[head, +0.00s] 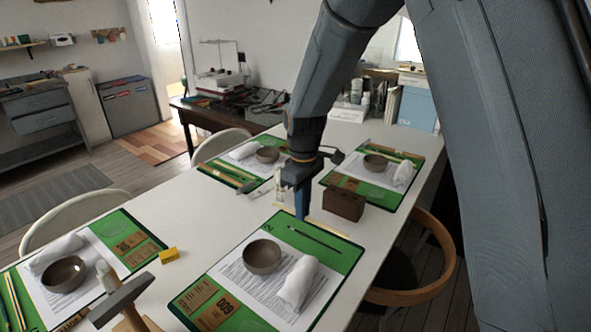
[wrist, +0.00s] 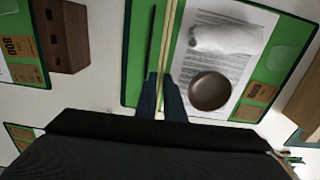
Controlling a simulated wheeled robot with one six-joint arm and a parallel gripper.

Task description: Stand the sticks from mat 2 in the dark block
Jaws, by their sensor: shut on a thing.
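The dark block (head: 343,203) is a brown wooden box-like piece on the white table, just right of my gripper; it also shows at the upper left of the wrist view (wrist: 72,35). My gripper (head: 302,214) is low at the far edge of the nearest green mat (head: 345,258), which looks like mat 2. In the wrist view, my gripper (wrist: 161,82) is shut on pale sticks (wrist: 170,35), seemingly two side by side, running away from the fingertips. Whether they touch the mat is unclear. A thin dark stick (wrist: 151,40) lies beside them on the mat.
The near mat holds a brown bowl (head: 262,257) and a rolled white towel (head: 298,283). Other set mats lie at left, far left and far right. A yellow block (head: 169,255) and a hammer (head: 120,298) are at left. Chairs flank the table.

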